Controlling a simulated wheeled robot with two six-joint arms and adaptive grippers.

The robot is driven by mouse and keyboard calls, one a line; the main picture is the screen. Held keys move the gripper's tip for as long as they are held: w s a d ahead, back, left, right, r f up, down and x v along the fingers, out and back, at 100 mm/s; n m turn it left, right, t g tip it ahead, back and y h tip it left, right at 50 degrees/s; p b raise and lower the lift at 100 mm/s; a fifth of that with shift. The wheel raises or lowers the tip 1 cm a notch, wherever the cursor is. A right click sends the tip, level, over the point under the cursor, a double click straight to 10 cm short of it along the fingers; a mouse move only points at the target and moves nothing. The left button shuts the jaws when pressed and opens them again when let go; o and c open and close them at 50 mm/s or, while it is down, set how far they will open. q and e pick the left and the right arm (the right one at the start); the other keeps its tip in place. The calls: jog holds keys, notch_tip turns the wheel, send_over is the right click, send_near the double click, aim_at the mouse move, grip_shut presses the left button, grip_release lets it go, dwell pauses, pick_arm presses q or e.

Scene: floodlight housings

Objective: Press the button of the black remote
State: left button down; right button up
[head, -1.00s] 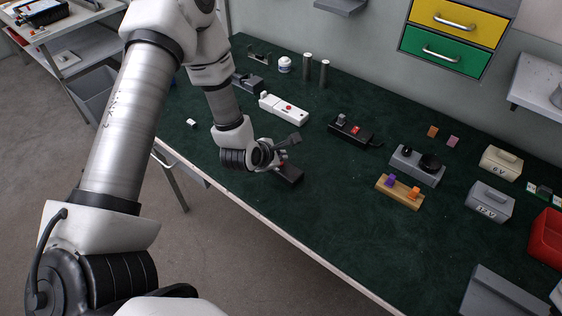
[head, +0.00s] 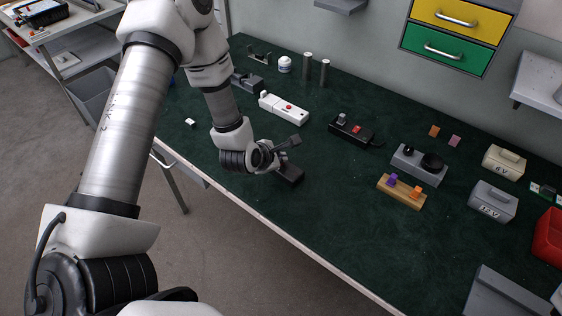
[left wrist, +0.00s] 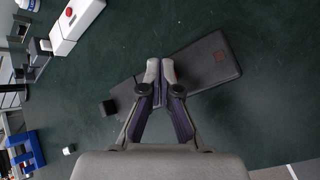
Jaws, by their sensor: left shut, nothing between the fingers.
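The black remote (head: 291,174) lies on the green bench top near its front edge. In the left wrist view the black remote (left wrist: 207,67) lies slanted, with a dull red square mark near its right end. My left gripper (left wrist: 160,64) is shut and empty, its fingertips over the middle of the remote. In the head view my left gripper (head: 272,160) hides the remote's left part. I cannot tell whether the fingertips touch it, and no button shows clearly beside them. My right gripper is not in view.
A white remote with a red button (head: 284,108) and a black box with a red switch (head: 352,130) lie farther back. A wooden block with coloured pegs (head: 400,191) and a grey block with black knobs (head: 418,165) stand to the right. The bench right of the remote is clear.

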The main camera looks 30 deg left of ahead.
pick_arm(q)
jog(key=shift+f, duration=0.1)
jog(key=shift+r, duration=0.7)
notch_tip(320, 180, up, 6)
jog(key=p, duration=0.4)
dwell(0.3)
